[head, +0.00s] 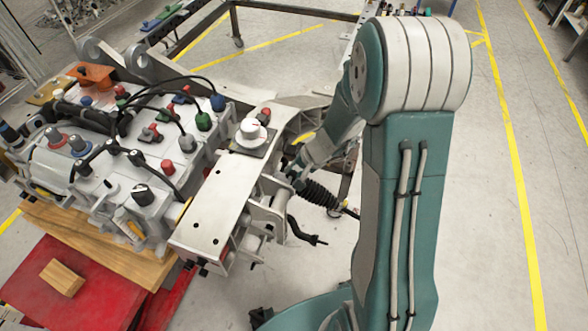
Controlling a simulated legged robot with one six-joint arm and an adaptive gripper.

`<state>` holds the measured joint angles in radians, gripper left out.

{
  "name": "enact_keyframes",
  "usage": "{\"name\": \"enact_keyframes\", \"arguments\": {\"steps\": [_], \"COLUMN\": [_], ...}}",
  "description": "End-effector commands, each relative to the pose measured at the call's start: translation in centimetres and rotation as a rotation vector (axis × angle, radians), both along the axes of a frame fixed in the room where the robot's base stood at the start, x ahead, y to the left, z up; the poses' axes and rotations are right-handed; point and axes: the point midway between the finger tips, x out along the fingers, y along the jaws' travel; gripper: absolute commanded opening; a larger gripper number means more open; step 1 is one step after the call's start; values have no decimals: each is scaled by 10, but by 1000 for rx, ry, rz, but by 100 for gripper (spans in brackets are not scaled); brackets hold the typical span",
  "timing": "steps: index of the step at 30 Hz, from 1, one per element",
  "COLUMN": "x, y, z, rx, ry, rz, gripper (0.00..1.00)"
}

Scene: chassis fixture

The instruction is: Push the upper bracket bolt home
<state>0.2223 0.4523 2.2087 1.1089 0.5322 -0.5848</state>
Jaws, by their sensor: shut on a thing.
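The chassis fixture has a long pale beam (217,208) whose right end carries a grey bracket (268,205). My gripper (293,172) is at the upper part of this bracket, at the end of my teal forearm. It is small in view and partly hidden by the bracket and its own links. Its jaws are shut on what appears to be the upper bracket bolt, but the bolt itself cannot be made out. How deep the bolt sits in the bracket cannot be told. A black ribbed damper (318,193) lies just below and right of my gripper.
A black hose (305,232) hangs below the bracket. A white knob (250,130) stands on the beam's far end. Left is a grey block (110,165) with cables and coloured caps, on wooden planks (95,245) over a red base (65,290). Floor at right is clear.

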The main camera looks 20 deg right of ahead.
Motion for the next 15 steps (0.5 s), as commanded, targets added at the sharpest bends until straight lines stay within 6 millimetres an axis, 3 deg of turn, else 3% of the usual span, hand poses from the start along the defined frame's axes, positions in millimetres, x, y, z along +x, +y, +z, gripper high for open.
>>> {"name": "enact_keyframes", "arguments": {"steps": [7, 8, 9, 15], "x": [1, 1, 1, 1], "y": [0, 1, 1, 2], "z": [0, 1, 1, 1], "rx": [10, 9, 7, 5], "ry": [0, 0, 0, -1], "rz": [3, 3, 2, 2], "gripper": [0, 45, 63, 67]}}
